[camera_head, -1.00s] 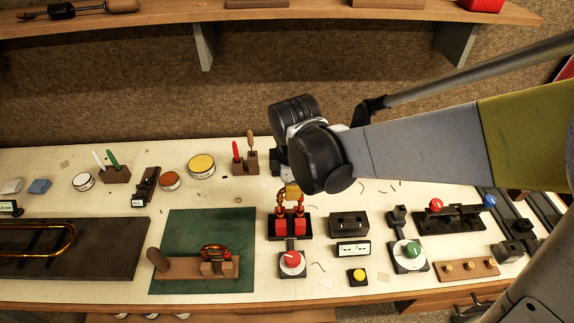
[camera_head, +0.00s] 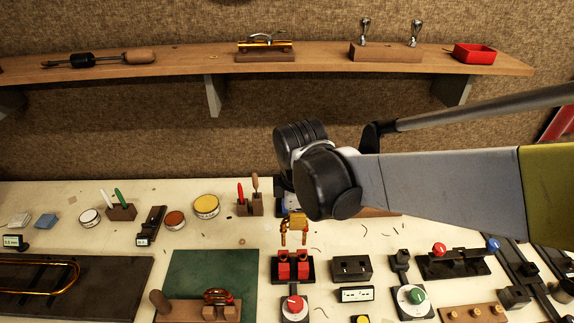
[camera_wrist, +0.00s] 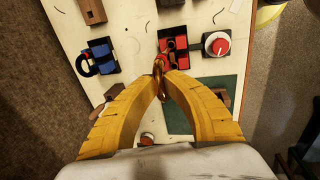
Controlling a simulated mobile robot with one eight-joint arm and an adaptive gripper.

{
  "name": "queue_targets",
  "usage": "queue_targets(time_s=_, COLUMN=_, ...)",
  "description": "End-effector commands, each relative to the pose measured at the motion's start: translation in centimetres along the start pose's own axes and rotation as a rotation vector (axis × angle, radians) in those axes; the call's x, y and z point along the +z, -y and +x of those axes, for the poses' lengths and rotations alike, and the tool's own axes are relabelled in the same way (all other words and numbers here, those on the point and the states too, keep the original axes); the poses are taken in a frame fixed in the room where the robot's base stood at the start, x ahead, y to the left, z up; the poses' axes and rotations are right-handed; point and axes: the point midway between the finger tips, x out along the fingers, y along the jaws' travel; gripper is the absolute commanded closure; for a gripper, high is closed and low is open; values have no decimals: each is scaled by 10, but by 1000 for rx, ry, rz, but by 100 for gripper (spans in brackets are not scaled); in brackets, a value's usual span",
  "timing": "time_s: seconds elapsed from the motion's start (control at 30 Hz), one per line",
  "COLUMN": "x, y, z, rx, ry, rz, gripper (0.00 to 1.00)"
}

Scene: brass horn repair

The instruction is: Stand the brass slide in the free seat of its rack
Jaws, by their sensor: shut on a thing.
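My gripper (camera_head: 297,218) has its yellow fingers closed on the brass slide (camera_head: 294,236), a U-shaped copper-orange tube with its legs hanging downward. The leg ends are just above a black stand with red blocks (camera_head: 293,267), with a small gap between. In the wrist view the fingertips (camera_wrist: 163,74) meet on the slide (camera_wrist: 160,66), seen end-on beside the red blocks (camera_wrist: 174,50). A brown wooden piece (camera_head: 380,212) is partly hidden behind my gripper; I cannot tell whether it is the rack.
A black fixture with blue blocks (camera_wrist: 103,56) stands beside the red one. A red-knobbed unit (camera_head: 295,305) is in front. A black block (camera_head: 351,267) and display (camera_head: 357,294) are to the right. The shelf (camera_head: 160,68) holds a wooden block with silver pieces (camera_head: 385,53).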

Motion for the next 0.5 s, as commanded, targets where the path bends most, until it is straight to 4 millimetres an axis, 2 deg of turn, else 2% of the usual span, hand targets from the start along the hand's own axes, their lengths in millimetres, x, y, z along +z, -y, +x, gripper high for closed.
queue_targets(time_s=0.5, x=0, y=-6, z=-30, rx=0, ry=0, rz=0, gripper=100)
